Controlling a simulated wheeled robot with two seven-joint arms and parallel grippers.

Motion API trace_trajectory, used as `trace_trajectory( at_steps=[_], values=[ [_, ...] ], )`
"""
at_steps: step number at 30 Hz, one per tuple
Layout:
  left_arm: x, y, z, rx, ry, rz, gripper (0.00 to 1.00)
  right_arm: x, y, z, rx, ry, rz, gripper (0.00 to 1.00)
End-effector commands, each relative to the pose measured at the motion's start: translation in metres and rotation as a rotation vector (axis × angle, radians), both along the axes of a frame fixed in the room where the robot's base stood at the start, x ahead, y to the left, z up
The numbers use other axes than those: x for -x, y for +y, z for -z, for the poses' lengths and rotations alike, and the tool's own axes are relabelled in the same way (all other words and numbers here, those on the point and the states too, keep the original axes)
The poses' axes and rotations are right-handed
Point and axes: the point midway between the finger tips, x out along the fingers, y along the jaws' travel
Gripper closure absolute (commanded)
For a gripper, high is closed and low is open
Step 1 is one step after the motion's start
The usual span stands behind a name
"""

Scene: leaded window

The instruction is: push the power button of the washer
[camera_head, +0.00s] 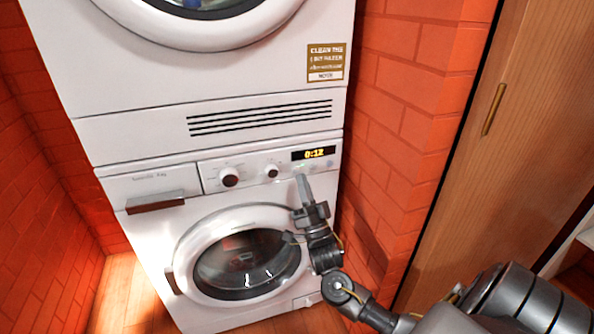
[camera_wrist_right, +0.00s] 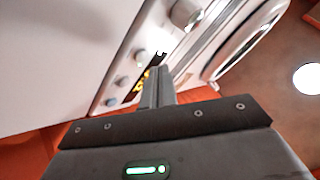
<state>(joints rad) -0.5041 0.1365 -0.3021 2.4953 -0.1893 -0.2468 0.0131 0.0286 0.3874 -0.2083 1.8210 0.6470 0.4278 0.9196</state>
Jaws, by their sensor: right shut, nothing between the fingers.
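The white washer (camera_head: 150,240) stands below a white dryer (camera_head: 180,85). Its control panel has two knobs (camera_head: 230,177) and a lit display (camera_head: 313,154) reading 0:12. Small buttons (camera_head: 329,163) sit just below the display; which one is the power button I cannot tell. My right gripper (camera_head: 303,178) is shut and empty, its fingertips close to the panel under the display. In the right wrist view the fingertips (camera_wrist_right: 158,76) cover part of the yellow-lit display (camera_wrist_right: 139,88); contact with a button cannot be made out. My left gripper is not in view.
The round washer door (camera_head: 248,265) is closed, just below and left of my right gripper. A red brick wall (camera_head: 400,120) runs close along the right side, with a wooden door (camera_head: 500,150) beyond it. Another brick wall (camera_head: 35,190) is on the left.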

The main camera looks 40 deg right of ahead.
Motion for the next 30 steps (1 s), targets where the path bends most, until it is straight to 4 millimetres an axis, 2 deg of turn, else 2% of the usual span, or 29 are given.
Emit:
trace_trajectory(
  at_steps=[6,15,30],
  values=[
    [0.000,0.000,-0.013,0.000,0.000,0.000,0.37,0.023,0.008,-0.003,0.000,0.002,0.001,1.00],
    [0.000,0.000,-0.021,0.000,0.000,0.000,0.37,0.047,0.016,-0.001,0.000,0.001,0.000,1.00],
    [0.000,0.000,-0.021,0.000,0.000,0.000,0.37,0.049,0.017,0.000,0.000,0.001,0.001,1.00]
  ],
)
